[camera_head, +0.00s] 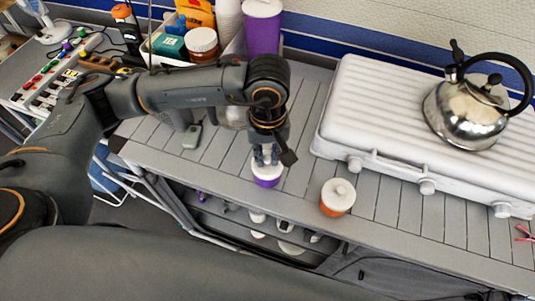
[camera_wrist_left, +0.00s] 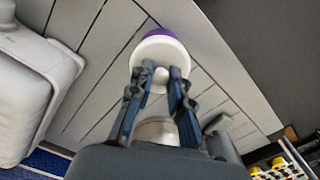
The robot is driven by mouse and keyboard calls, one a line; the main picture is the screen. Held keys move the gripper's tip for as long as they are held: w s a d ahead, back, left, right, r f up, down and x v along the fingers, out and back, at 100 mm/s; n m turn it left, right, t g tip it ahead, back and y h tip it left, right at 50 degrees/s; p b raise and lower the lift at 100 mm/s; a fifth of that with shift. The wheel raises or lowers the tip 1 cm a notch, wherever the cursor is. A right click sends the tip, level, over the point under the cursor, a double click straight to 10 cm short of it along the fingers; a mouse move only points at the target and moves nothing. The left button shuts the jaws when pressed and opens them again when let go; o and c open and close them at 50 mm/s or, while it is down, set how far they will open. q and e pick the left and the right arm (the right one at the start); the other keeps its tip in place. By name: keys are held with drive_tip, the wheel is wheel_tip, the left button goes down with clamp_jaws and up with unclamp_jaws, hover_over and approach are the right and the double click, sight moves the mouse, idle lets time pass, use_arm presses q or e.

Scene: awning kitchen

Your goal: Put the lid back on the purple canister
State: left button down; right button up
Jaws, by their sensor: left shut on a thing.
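The small purple canister (camera_head: 267,182) stands on the grey slatted table below my left gripper. A round white lid (camera_head: 266,168) is at its top; I cannot tell whether it is fully seated or slightly above the rim. My left gripper (camera_head: 267,156) points down and is shut on the lid's knob. In the left wrist view the fingertips (camera_wrist_left: 161,74) are on either side of the knob at the white lid (camera_wrist_left: 157,52). A purple edge of the canister (camera_wrist_left: 160,31) shows past the lid. My right gripper is not in view.
An orange canister with a white lid (camera_head: 337,198) stands to the right. A white ribbed case (camera_head: 385,130) with a steel kettle (camera_head: 466,108) on it is behind. A tall purple cup (camera_head: 262,30) and a small greyish-green object (camera_head: 192,136) are near the left side.

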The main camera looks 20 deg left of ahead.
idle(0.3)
use_arm(q)
drive_tip(key=c, duration=0.7)
unclamp_jaws()
drive_tip(key=shift+r+p, duration=1.15)
drive_tip(key=shift+r, duration=2.4)
clamp_jaws()
drive_tip(key=shift+f, duration=0.15)
